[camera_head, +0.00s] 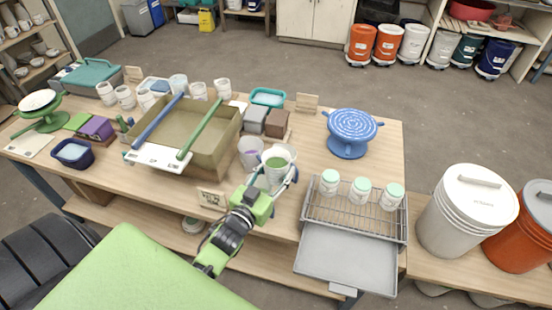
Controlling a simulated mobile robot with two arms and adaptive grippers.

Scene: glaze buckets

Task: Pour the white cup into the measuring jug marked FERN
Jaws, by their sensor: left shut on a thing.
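My left gripper (271,184) is shut around a pale white cup (276,178) near the front edge of the wooden table. Green shows at the top of the cup, around its mouth. The cup looks close to upright; its lower part is partly hidden by the fingers. Another pale rim shows directly behind the held cup, mostly hidden. I cannot read FERN on any vessel. A small lettered card (212,199) stands at the table edge to the left. My right gripper is not in view.
A large tan box (207,148) with blue and green bars across it stands left. A blue patterned turntable (350,130) stands right, behind a wire rack (352,213) with mint-lidded jars. Several white cups line the back left. Bare tabletop lies around the turntable.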

